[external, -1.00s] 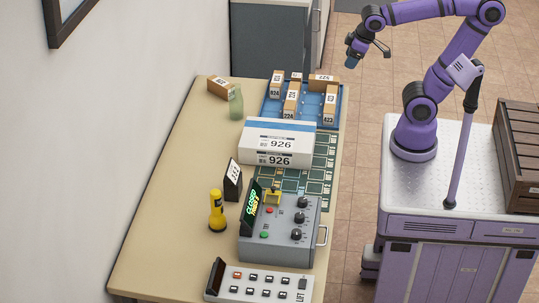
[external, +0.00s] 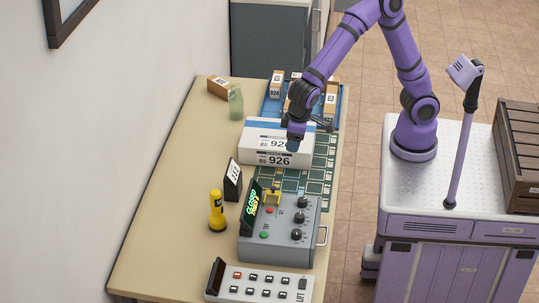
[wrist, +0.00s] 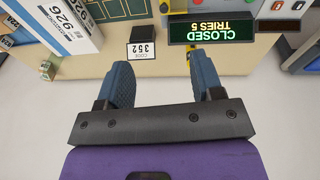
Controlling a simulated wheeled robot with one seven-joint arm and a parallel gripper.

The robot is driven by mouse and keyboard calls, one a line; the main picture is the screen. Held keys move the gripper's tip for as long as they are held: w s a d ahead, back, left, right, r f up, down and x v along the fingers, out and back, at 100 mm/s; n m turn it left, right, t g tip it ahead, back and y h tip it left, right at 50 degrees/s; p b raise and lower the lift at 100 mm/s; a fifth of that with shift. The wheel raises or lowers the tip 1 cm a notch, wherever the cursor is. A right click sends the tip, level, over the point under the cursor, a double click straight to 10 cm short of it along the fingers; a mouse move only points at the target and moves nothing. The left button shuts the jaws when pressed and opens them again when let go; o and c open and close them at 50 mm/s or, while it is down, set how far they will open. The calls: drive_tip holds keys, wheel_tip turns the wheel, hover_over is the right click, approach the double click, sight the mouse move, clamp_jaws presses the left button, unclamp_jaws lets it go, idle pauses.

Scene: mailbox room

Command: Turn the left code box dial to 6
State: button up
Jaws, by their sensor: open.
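The grey code box (external: 280,246) stands on the table's near right part in the external view. Its three dark dials (external: 299,218) sit in a row along its right side; their settings are too small to read. Its display (external: 250,207) shows CLOSED, and the wrist view shows the display (wrist: 212,28) upside down with CLOSED and TRIES 5. My gripper (external: 292,143) is over the white 926 parcel, beyond the code box and apart from the dials. In the wrist view my gripper (wrist: 160,60) has its blue fingers spread with nothing between them. The dials are not seen there.
A code card (external: 232,180) reading 352, also in the wrist view (wrist: 141,50), stands beside the box near a yellow torch (external: 217,212). The white parcel (external: 262,159) lies behind it. A button panel (external: 265,288) is in front.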

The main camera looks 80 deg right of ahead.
drive_tip(key=g, duration=0.2)
hover_over(297, 232)
wheel_tip(297, 232, down, 12)
drive_tip(key=shift+m+y, duration=0.4)
wheel_tip(297, 232, down, 11)
drive_tip(key=shift+d+r, duration=0.1)
drive_tip(key=shift+r, duration=0.1)
drive_tip(key=shift+c, duration=0.4)
drive_tip(key=c, duration=0.9)
drive_tip(key=shift+o, duration=0.3)
